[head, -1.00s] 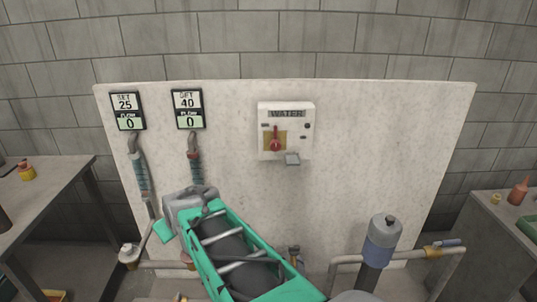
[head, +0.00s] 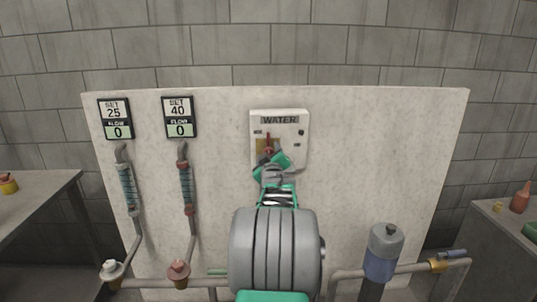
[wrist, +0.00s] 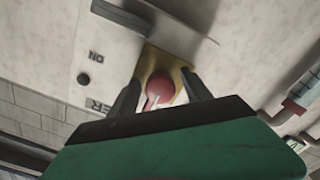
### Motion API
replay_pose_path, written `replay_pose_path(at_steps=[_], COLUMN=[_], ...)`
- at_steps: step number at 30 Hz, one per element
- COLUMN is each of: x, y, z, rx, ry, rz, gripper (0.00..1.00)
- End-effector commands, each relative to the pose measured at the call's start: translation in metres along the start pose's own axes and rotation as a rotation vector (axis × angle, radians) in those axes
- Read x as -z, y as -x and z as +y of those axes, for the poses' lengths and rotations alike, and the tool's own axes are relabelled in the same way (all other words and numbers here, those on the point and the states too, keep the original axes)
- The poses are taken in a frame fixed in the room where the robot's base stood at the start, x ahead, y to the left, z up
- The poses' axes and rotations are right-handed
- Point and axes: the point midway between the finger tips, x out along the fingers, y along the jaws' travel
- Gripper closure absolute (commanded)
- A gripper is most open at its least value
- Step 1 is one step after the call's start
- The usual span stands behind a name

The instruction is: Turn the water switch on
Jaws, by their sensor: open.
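The water switch is a white box (head: 294,150) labelled WATER on the pale panel. Its red knob (head: 268,141) has a handle pointing up on a yellow plate, partly hidden by my gripper (head: 272,160) in the head view. In the wrist view the round red knob (wrist: 161,80) sits on the yellow plate (wrist: 184,76). My gripper (wrist: 164,88) is open there, with one dark finger on each side of the knob. I cannot tell whether the fingers touch it. An ON mark (wrist: 97,55) shows beside the plate.
Two flow displays reading 0 (head: 118,131) and (head: 180,129) hang at the left above tubes and valves. A grey-blue canister (head: 384,250) and pipes stand at lower right. Benches (head: 40,205) flank the panel. The panel right of the switch is clear.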

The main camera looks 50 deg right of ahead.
Motion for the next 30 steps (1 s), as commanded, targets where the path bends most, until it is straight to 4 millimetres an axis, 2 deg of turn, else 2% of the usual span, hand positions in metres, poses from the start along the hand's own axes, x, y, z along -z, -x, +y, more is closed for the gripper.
replay_pose_path(at_steps=[6, 27, 30], x=[0.0005, 0.0006, 0.0006], y=[-0.0003, 0.0000, 0.0000], z=[-0.0001, -0.0003, -0.0004], rx=[0.000, 0.001, 0.001], ry=[0.000, -0.001, -0.001], rz=[0.001, 0.001, 0.001], gripper=[0.44, 1.00, 1.00])
